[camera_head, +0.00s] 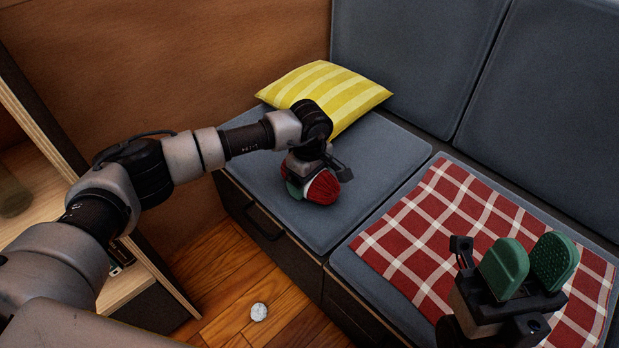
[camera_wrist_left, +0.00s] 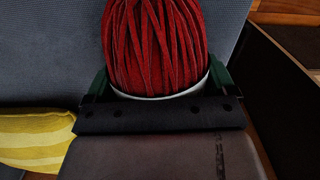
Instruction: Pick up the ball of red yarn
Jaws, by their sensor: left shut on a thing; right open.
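The ball of red yarn (camera_head: 322,188) is on or just above the grey seat cushion, in front of the yellow pillow; I cannot tell whether it touches the cushion. My left gripper (camera_head: 309,188) is shut on it, with a green finger pad visible on its left side. In the left wrist view the red yarn (camera_wrist_left: 156,45) fills the space between the two green fingers (camera_wrist_left: 157,84), with a pale rim at its near edge. My right gripper (camera_head: 529,267) is open and empty above the red checked blanket.
The yellow striped pillow (camera_head: 326,92) lies behind my left gripper and shows in the left wrist view (camera_wrist_left: 35,138). The grey seat cushion (camera_head: 372,159) is clear around the yarn. A red checked blanket (camera_head: 440,220) covers the right seat. A small pale round thing (camera_head: 259,312) lies on the wooden floor.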

